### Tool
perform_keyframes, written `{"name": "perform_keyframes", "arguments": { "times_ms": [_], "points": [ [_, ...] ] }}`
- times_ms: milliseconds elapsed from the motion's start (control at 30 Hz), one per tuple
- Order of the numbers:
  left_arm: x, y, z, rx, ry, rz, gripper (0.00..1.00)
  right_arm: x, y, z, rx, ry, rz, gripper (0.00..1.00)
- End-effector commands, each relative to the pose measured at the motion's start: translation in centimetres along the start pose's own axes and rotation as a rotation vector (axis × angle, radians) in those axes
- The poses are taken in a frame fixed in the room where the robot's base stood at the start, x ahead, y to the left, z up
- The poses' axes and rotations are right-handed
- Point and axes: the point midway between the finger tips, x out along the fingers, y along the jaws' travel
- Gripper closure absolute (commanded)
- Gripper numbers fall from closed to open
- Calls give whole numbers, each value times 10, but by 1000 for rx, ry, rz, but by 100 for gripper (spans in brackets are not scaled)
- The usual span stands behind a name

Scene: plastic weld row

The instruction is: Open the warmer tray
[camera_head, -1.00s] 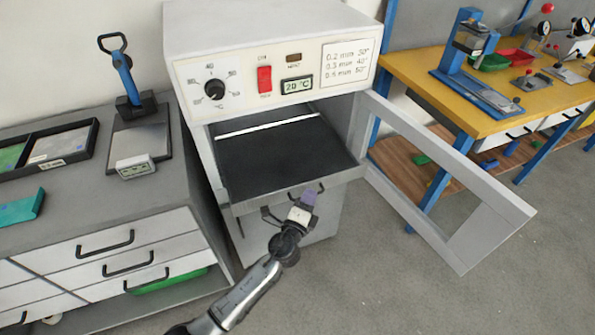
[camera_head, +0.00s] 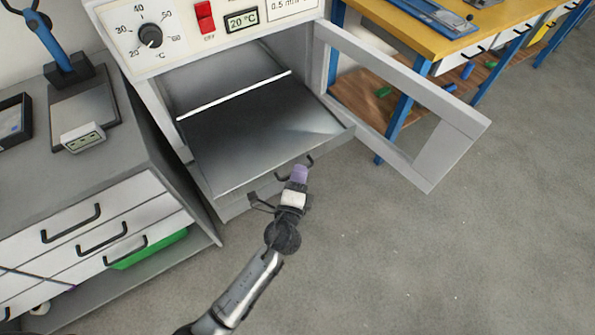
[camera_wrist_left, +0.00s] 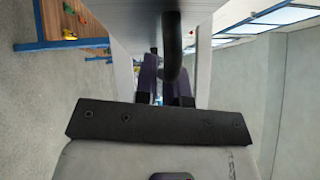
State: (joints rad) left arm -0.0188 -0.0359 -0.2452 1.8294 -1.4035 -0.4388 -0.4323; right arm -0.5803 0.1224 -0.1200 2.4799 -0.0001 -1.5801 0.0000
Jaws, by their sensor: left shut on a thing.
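The warmer (camera_head: 205,45) is a light grey cabinet with a dial, a red switch and a 20 °C display. Its tray (camera_head: 250,130), dark with a white line across it, sticks out of the open front toward me. My left gripper (camera_head: 299,174), with purple fingers, is at the dark handle (camera_head: 309,161) on the tray's front edge. In the left wrist view the purple fingers (camera_wrist_left: 166,78) are close on either side of the dark bar handle (camera_wrist_left: 172,50), and they are shut on it. The fingers hide part of the handle. My right gripper is out of view.
The warmer's framed door (camera_head: 460,150) stands swung open to the right. A grey drawer cabinet (camera_head: 90,185) stands at the left, close to the warmer. A yellow-topped workbench (camera_head: 405,30) is behind at the right. The floor (camera_head: 400,260) in front is clear.

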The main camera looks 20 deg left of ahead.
Motion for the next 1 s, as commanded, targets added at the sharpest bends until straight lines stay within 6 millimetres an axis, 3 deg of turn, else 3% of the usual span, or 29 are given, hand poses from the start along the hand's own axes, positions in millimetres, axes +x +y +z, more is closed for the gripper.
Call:
{"name": "perform_keyframes", "arguments": {
  "times_ms": [100, 133, 367, 733, 1000],
  "points": [
    [0, 0, 0, 0, 0, -1, 100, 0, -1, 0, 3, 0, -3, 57],
    [0, 0, 0, 0, 1, -1, 87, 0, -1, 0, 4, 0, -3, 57],
    [0, 0, 0, 0, 1, -1, 65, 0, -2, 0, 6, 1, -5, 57],
    [-8, 1, 0, 0, 1, 1, 64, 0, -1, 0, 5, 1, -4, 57],
    [-56, 2, 0, 0, 2, 3, 64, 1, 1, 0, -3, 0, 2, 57]
  ]
}}
